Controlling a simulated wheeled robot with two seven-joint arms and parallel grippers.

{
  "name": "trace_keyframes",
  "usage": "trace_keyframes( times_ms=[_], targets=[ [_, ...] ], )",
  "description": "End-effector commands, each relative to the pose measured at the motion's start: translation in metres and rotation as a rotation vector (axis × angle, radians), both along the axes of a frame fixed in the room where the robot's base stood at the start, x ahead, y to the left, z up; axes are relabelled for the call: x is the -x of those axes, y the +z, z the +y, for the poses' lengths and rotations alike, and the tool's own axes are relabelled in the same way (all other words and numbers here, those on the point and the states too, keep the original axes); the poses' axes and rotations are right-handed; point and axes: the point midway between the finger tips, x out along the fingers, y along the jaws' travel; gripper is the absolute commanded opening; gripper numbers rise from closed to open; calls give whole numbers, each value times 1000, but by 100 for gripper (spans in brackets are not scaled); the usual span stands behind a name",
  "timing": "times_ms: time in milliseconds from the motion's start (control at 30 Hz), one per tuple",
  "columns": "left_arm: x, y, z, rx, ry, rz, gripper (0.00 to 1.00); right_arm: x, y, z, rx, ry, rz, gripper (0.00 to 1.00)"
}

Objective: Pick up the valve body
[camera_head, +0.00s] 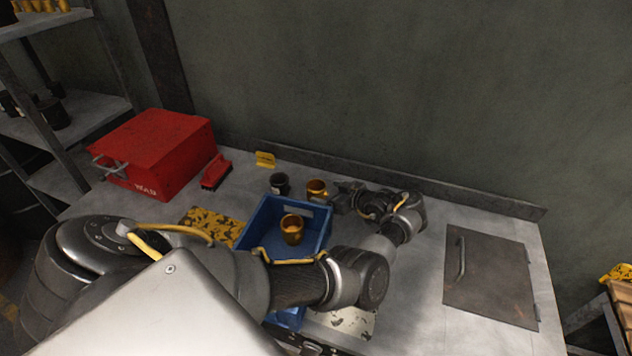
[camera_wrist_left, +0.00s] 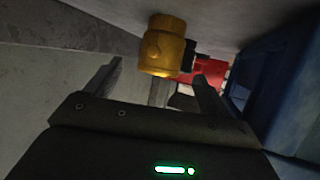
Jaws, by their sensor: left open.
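A gold-yellow valve body (camera_head: 317,188) stands upright on the bench behind the blue bin. In the left wrist view it appears large (camera_wrist_left: 164,46), ahead of the two fingers. A similar gold piece (camera_head: 292,229) stands inside the blue bin (camera_head: 262,212). My left gripper (camera_head: 344,196) is just right of the valve body on the bench, low over the bench and pointing left towards it. Its fingers (camera_wrist_left: 158,78) are spread apart, with nothing clearly held. Whether the valve body is partly between the fingertips is hard to tell. My right gripper is not in view.
A dark cup-like piece (camera_head: 280,184) stands just left of the valve body. A red box (camera_head: 158,150), a small yellow sign (camera_head: 265,160) and the back ledge (camera_head: 400,182) lie around it. A metal plate with a handle (camera_head: 490,275) lies at the right.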

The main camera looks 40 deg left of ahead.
Motion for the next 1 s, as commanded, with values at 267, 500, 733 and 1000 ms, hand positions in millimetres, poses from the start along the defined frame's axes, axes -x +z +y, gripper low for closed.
trace_keyframes(
  times_ms=[267, 500, 733, 1000],
  targets=[
    [-3, -11, 17, -1, -5, 1, 82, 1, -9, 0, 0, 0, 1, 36],
    [-8, -24, 44, -1, -17, 1, 82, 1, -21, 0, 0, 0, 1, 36],
    [-9, -23, 46, 1, -19, 1, 82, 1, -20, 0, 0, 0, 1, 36],
    [-9, -23, 46, 1, -18, 0, 49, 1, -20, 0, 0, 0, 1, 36]
  ],
)
